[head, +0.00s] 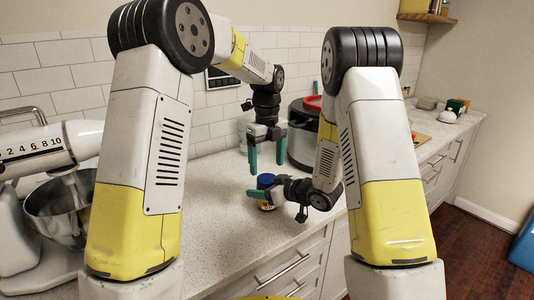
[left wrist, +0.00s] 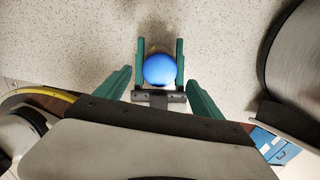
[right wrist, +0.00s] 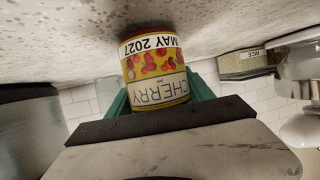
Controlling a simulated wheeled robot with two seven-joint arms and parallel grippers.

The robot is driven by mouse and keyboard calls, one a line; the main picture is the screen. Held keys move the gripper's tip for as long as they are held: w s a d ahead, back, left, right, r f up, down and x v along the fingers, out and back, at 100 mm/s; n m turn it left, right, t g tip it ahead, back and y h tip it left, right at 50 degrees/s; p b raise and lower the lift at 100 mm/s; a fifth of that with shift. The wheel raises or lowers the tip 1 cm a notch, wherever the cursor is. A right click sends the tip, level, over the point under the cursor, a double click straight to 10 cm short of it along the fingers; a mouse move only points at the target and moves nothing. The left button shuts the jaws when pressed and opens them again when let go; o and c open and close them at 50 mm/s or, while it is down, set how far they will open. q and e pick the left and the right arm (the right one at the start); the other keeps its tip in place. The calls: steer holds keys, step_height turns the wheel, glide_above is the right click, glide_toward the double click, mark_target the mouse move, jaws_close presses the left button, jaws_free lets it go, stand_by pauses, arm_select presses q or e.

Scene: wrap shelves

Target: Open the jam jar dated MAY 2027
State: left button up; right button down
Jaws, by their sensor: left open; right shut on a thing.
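The jam jar has a blue lid (head: 265,181) and stands on the counter. In the right wrist view the jar (right wrist: 157,68) shows a red and yellow label reading CHERRY, with a MAY 2027 band; the picture is upside down. My right gripper (head: 262,194) is shut around the jar's body from the side, one finger on each side. My left gripper (head: 267,165) points down above the jar, open and empty. In the left wrist view the round blue lid (left wrist: 160,70) lies between its spread fingers, with a gap on both sides. The lid is hidden in the right wrist view.
A stand mixer (head: 42,150) with a metal bowl is at the left. A dark and steel round appliance (head: 303,125) stands behind the jar, close to my left gripper. A box labelled RICE (right wrist: 245,63) shows in the right wrist view. The counter left of the jar is clear.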

mark_target(267, 178)
arm_select(q)
steer(key=shift+f, duration=2.2)
steer(key=shift+c, duration=0.2)
steer(key=c, duration=1.5)
steer(key=shift+o, duration=0.2)
steer(key=n, duration=1)
steer(key=shift+r, duration=0.1)
steer(key=o, duration=1.5)
steer(key=shift+o, duration=0.2)
